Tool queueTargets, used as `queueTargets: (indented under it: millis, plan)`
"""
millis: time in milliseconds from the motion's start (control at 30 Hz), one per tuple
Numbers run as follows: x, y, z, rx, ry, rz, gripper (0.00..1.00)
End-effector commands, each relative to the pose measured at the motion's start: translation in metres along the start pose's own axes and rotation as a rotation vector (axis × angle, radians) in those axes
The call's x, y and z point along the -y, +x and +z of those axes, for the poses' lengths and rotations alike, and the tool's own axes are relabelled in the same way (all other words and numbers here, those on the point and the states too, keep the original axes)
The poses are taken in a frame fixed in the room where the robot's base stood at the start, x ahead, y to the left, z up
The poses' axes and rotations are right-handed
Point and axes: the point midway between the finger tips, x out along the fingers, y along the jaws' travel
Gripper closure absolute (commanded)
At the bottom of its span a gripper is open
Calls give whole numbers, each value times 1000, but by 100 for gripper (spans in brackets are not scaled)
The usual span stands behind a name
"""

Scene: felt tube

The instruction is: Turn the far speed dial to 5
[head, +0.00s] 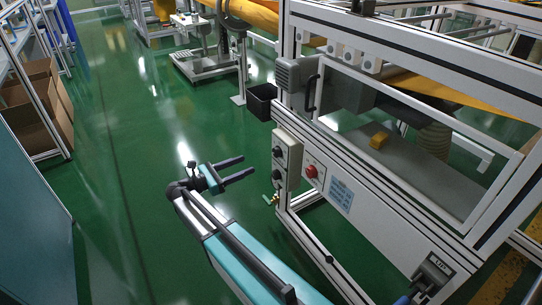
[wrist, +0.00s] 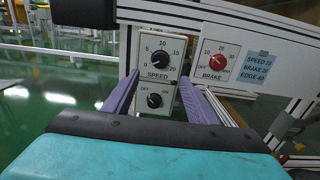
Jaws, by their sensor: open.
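The speed dial (wrist: 160,57) is a black knob on a pale panel, with a printed scale from 0 to 20 around it; its pointer is too small to read surely. In the head view the speed dial (head: 277,152) is the upper knob on the panel's face. A second black knob (wrist: 154,100) with an on/off marking sits below it. My gripper (head: 249,167) is open and empty, left of the panel and apart from it. In the wrist view its purple fingers (wrist: 160,77) point at the panel, one on each side of the knobs.
A red brake knob (wrist: 217,60) sits right of the speed dial, beside a blue label (wrist: 257,66) reading speed 10, brake 20, edge 40. A yellow block (head: 379,140) lies inside the machine frame. A black bin (head: 260,101) stands behind. Green floor left of my arm is open.

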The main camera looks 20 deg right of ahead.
Motion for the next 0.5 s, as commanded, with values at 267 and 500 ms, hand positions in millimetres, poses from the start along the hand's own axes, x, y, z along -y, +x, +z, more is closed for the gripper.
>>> queueTargets:
  millis: [267, 500]
  plan:
    - [1, 34, -2, -1, 0, -3, 48]
    - [1, 68, -1, 0, 1, -2, 48]
